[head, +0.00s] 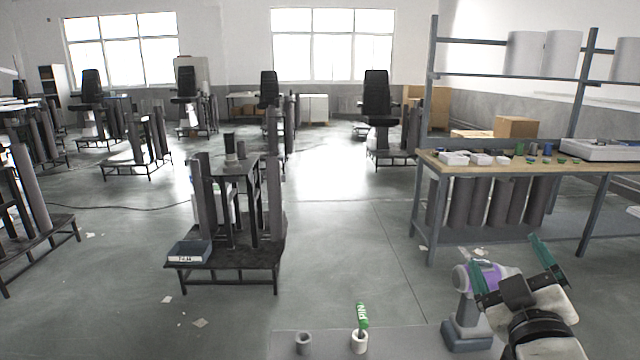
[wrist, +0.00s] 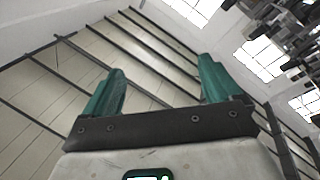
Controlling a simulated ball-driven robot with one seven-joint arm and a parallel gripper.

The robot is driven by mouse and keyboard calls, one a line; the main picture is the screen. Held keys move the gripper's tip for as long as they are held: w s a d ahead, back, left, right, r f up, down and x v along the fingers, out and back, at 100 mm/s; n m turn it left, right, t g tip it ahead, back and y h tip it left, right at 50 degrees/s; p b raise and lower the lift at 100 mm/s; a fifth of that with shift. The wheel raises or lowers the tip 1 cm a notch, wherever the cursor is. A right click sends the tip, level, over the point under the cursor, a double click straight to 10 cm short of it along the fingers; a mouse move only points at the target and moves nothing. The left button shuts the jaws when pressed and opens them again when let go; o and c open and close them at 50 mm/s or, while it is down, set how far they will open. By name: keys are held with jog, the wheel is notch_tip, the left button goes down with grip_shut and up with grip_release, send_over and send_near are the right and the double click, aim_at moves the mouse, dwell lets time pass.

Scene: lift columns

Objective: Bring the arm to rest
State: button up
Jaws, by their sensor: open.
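My gripper (head: 510,258) is raised at the lower right of the head view, with its two green fingers spread and nothing between them. In the wrist view my gripper (wrist: 162,66) also shows open and empty, with the room tilted behind it. A grey and purple drill-like tool (head: 463,305) stands just left of my gripper; the gripper partly covers it, and I cannot tell whether they touch. A green pin (head: 362,316) marked "PIN" stands upright in a white cup (head: 359,342) at the bottom centre.
A grey cup (head: 303,343) stands left of the white one. A workbench (head: 460,167) with small parts and trays is at the right, with dark cylinders below it. A black column stand (head: 225,260) with a labelled box (head: 190,252) is left of centre. Open floor (head: 340,240) lies between them.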

jog(key=s+f+m+g+y, duration=0.15)
jog(key=s+f+g, duration=0.3)
jog(key=f, duration=0.65)
jog(key=s+f+m+g, duration=0.3)
jog(key=s+f+g, duration=0.15)
jog(key=f, duration=0.65)
jog(key=s+f+m+g+y+b, duration=0.1)
jog(key=s+f+g+b, duration=0.5)
jog(key=s+f, duration=1.7)
jog(key=s+g+y, duration=0.1)
jog(key=s+g, duration=0.2)
jog(key=shift+s+a+f+m+g, duration=0.2)
jog(key=shift+a+m+g, duration=0.1)
jog(key=shift+a+m, duration=0.1)
